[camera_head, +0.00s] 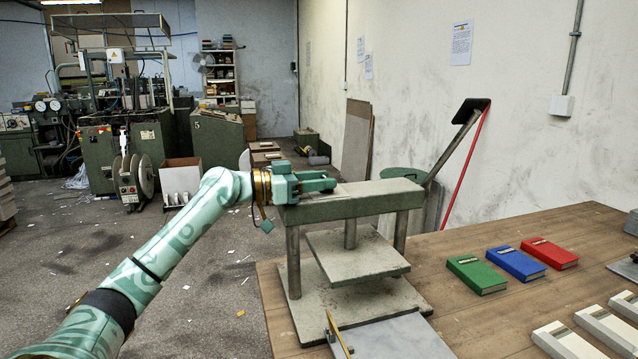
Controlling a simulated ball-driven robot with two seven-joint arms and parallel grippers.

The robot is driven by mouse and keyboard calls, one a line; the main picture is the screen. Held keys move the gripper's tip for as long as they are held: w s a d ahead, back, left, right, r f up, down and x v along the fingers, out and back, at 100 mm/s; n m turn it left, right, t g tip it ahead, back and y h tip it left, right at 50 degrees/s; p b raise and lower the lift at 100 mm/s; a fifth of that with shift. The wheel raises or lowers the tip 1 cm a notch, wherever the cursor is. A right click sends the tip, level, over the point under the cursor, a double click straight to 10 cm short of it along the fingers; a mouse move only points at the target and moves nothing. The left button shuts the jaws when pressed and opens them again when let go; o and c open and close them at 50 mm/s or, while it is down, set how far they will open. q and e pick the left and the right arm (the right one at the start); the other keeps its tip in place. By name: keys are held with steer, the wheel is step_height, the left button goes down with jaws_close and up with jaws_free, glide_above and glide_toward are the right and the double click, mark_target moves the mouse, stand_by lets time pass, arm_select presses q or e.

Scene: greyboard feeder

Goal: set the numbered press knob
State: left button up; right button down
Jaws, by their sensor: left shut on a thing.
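The press (352,205) stands on the left end of the wooden table, with a grey-green top beam on metal posts. Its pressing plate (357,255) hangs level above the base plate, with a gap between. My left gripper (318,183) lies low over the left part of the top beam, its green fingers pointing right. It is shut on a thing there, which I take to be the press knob. The knob and its numbers are hidden by the fingers, so its setting cannot be read. My right gripper is not in view.
A green book (476,274), a blue book (516,263) and a red book (549,253) lie right of the press. Pale blocks (566,342) lie at the front right. A grey board (395,338) with a brass-coloured bar (338,335) is before the press.

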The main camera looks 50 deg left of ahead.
arm_select(q)
steer(key=o, duration=1)
steer(key=shift+w, duration=0.1)
steer(key=p+v, duration=0.3)
steer(key=v, duration=1.3)
steer(key=shift+s+f, duration=0.1)
steer(key=shift+s, duration=0.15)
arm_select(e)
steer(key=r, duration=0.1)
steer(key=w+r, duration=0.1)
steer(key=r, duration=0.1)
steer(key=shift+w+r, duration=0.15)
